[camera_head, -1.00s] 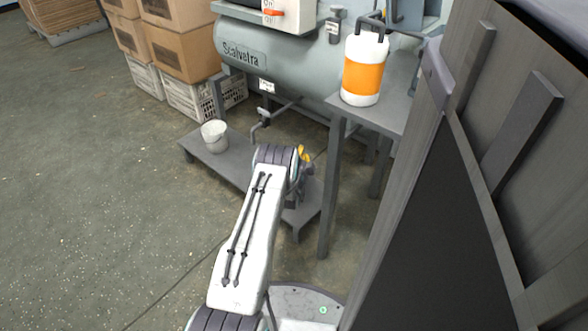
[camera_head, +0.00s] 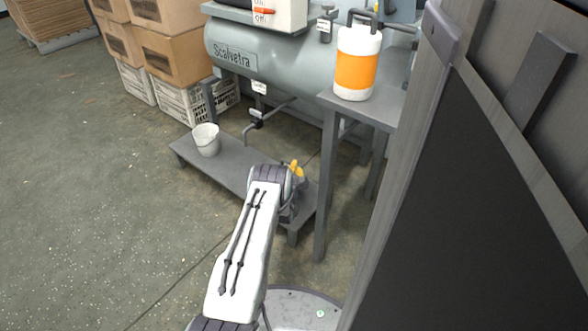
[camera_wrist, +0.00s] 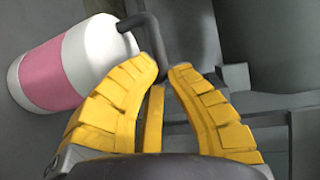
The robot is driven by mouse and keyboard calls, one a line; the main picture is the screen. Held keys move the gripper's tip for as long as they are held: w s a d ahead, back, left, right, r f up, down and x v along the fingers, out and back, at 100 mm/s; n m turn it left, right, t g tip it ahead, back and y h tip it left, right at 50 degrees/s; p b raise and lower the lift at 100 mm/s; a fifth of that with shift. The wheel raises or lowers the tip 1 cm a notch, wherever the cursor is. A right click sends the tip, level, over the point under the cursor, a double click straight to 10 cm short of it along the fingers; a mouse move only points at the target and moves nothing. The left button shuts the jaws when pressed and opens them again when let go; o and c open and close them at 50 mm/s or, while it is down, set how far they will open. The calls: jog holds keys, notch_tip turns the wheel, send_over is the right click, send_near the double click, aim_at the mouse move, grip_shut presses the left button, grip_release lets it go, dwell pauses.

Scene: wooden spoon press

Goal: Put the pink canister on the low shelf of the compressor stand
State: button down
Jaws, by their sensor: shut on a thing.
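The pink canister (camera_wrist: 52,76) is white with a broad pink band and a dark grey handle. In the wrist view it lies left of my gripper (camera_wrist: 166,70), whose yellow fingers are closed around the handle. In the head view my arm hides the canister, and only a bit of yellow finger shows past the wrist. The low shelf (camera_head: 228,168) of the compressor stand is a flat grey board near the floor. My wrist overlaps its right end in the head view. Whether the canister touches the shelf cannot be told.
A white bucket (camera_head: 206,139) stands at the shelf's left part, with bare board to its right. The compressor tank (camera_head: 275,68) hangs above. An orange-banded canister (camera_head: 357,66) stands on a higher grey table (camera_head: 378,106). A dark panel (camera_head: 470,200) stands close at right.

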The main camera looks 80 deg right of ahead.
jog(key=c, duration=1.7)
grip_release()
jog(key=o, duration=0.4)
jog(key=shift+c, duration=0.2)
jog(key=shift+a+r+p, duration=0.15)
jog(key=shift+a+p, duration=0.25)
jog(key=shift+a, duration=0.1)
jog(key=a+r+p, duration=0.1)
jog(key=a+p, duration=0.5)
jog(key=a, duration=0.5)
jog(key=shift+w+r+p, duration=0.2)
jog(key=shift+r+p, duration=0.15)
jog(key=shift+p, duration=0.05)
